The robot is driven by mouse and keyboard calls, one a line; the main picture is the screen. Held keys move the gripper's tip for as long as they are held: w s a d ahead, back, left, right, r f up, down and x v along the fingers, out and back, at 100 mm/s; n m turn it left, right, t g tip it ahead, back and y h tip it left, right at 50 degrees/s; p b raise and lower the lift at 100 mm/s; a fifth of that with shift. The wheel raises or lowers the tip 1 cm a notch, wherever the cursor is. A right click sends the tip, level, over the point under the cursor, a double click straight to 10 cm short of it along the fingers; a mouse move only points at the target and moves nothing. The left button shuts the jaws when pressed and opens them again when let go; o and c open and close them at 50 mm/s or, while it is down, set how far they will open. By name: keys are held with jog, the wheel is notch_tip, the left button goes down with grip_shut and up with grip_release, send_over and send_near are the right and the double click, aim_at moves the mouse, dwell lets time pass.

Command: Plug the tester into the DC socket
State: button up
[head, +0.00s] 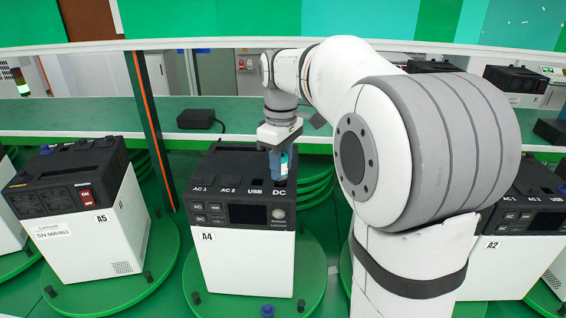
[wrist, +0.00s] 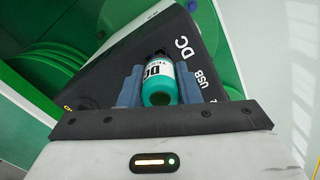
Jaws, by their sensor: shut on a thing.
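The power station marked A4 (head: 243,262) is a white box with a black top and front panel. Its top edge is labelled AC 1, AC 2, USB and DC. My gripper (head: 279,168) is over the right end of that top, just behind the DC label (head: 279,194). In the wrist view its blue fingers are shut on the tester (wrist: 160,82), a teal and white cylinder labelled DC. The tester's far end points at the black top beside the DC lettering (wrist: 184,46). The DC socket is hidden, so I cannot tell whether the plug is in it.
Station A5 (head: 122,242) stands on a green turntable to the left, and station A2 (head: 487,264) is at the right behind my arm. A black box with a cable (head: 196,119) lies on the green shelf behind. An upright post with an orange stripe (head: 148,120) stands left of A4.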

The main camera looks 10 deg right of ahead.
jog(key=shift+f+b, duration=0.65)
jog(key=shift+f, duration=0.4)
jog(key=o, duration=1.1)
jog(key=shift+r, duration=0.2)
notch_tip(320, 180, up, 7)
jog(key=shift+s+r, duration=0.15)
jog(key=s+f+m+t, duration=0.1)
jog(key=s+f+m, duration=0.2)
jog(key=s+f, duration=0.2)
jog(key=s+f+m+t, duration=0.1)
jog(key=s+f+m, duration=0.2)
jog(key=s, duration=0.6)
jog(key=s+f+m+t, duration=0.1)
jog(key=s+f+m, duration=0.2)
jog(key=s+f, duration=0.4)
jog(key=shift+s+d+f, duration=0.1)
jog(key=shift+f, duration=0.45)
